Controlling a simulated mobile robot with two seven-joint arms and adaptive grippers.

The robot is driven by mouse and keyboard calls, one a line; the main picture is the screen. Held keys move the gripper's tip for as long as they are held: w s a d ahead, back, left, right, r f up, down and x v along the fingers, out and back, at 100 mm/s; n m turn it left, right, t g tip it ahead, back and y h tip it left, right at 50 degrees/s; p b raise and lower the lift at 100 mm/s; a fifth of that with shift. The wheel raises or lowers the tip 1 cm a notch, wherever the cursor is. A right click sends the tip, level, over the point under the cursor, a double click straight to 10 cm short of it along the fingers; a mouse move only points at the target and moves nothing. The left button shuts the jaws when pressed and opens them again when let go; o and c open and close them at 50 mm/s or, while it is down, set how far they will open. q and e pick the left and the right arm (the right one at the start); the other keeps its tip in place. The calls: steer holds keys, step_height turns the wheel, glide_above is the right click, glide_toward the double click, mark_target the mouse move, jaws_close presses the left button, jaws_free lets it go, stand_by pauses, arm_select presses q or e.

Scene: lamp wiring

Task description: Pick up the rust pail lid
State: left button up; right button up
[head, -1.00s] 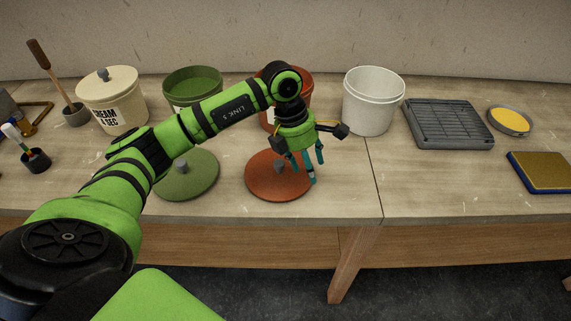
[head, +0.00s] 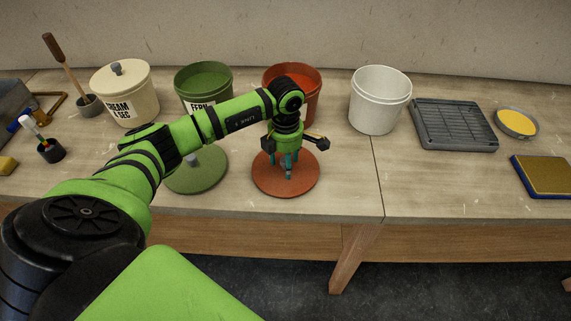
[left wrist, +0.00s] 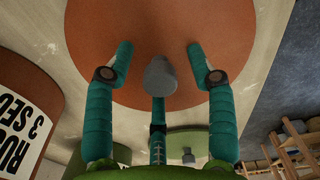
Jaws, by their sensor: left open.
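The rust pail lid (head: 287,186) is a flat rust-orange disc lying on the bench near its front edge. In the left wrist view the lid (left wrist: 160,25) fills the upper middle, with its grey knob (left wrist: 160,76) standing up from it. My left gripper (head: 287,166) is above the lid, pointing down. Its teal fingers are spread around the knob, and it also shows in the left wrist view (left wrist: 160,60). The fingers are open and hold nothing. In the head view the fingers mostly hide the knob. My right gripper is not in view.
The green lid (head: 197,177) lies left of the rust lid. Behind stand the rust pail (head: 306,90), green pail (head: 203,80), cream lidded pail (head: 125,98) and white pail (head: 378,105). A grey tray (head: 453,128) lies right. The bench right of the rust lid is clear.

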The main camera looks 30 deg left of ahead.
arm_select(q)
jaws_close()
steer(key=shift+r, duration=0.15)
